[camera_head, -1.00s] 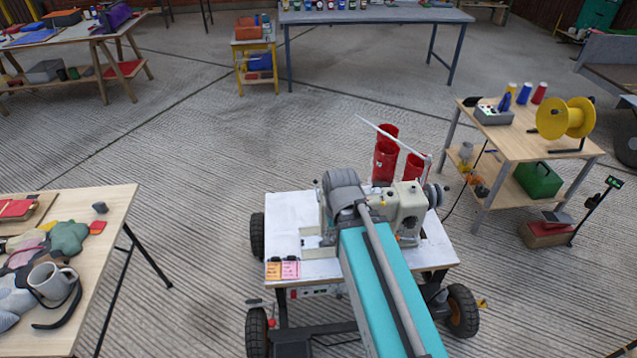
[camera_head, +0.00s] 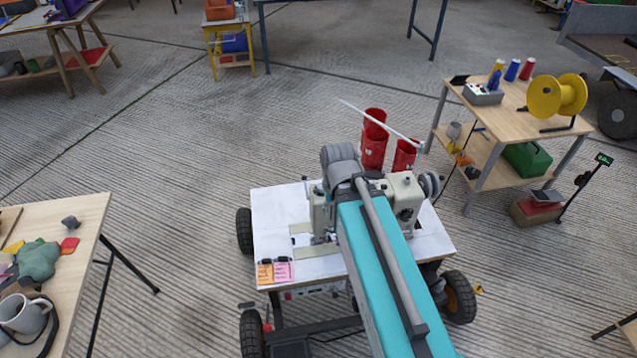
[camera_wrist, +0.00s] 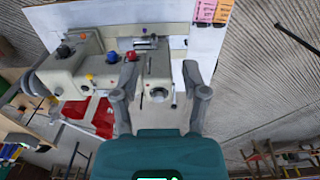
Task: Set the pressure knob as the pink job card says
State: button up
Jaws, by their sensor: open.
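A cream sewing machine (camera_head: 402,192) stands on a white-topped cart (camera_head: 276,210). I cannot tell which is the pressure knob.
A wooden table with a yellow reel (camera_head: 556,96) is at the right; a table with a mug (camera_head: 24,314) is at the left.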

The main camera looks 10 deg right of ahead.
jog(key=shift+d, duration=0.25)
jog(key=o, duration=0.3)
jog(key=shift+w, duration=0.25)
jog(key=shift+o, duration=0.2)
jog(key=n+b, duration=0.3)
jog(key=n, duration=0.6)
send_over(321, 186)
notch_tip(321, 186, down, 3)
jog(key=shift+w+r, duration=0.1)
jog(key=shift+r, duration=0.1)
jog(key=shift+f, duration=0.15)
notch_tip(321, 186, down, 14)
jog(key=b, duration=1.3)
jog(key=shift+r, duration=0.25)
grip_shut()
